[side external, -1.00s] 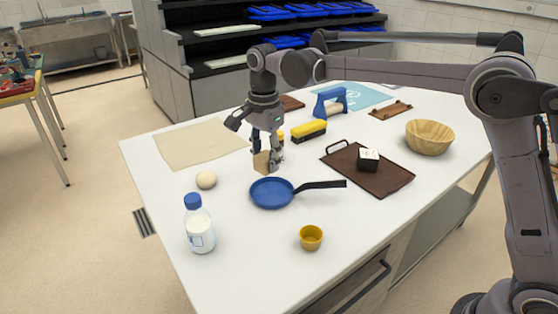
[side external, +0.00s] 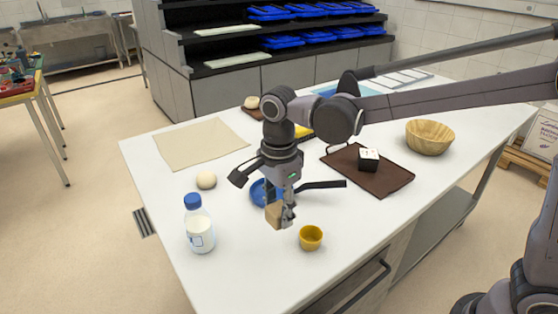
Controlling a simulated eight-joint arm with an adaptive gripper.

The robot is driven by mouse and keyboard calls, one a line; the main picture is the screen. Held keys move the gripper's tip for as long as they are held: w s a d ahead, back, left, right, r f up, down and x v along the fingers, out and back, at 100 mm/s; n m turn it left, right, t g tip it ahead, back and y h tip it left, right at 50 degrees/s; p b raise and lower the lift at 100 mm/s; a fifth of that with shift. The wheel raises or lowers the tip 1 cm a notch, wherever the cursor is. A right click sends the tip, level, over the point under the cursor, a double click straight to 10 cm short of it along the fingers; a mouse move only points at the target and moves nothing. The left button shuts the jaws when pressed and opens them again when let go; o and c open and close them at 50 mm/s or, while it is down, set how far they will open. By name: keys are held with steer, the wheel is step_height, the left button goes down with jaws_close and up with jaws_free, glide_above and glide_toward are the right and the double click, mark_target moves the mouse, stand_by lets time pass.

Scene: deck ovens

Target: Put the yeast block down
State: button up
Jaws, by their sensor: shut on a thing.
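The yeast block (side external: 273,214) is a small tan block in the side external view, in front of the blue pan. My gripper (side external: 283,218) points down and is shut on it. The fingers hide the block's right side. The block is low over the white table (side external: 245,270), and I cannot tell whether its underside touches the surface. The yellow cup (side external: 311,238) stands just right of the gripper, apart from it.
The blue pan (side external: 258,192) is partly hidden behind my gripper, its black handle pointing right. A milk bottle (side external: 200,228) and a dough ball (side external: 206,180) are to the left. A brown tray (side external: 390,184) and wooden bowl (side external: 429,138) are to the right. The front table area is clear.

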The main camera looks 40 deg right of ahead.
glide_above(256, 258)
step_height(256, 258, down, 4)
steer(key=shift+r, duration=0.2)
steer(key=shift+f, duration=2)
steer(key=shift+f, duration=0.1)
steer(key=o, duration=1.2)
steer(key=shift+c, duration=0.2)
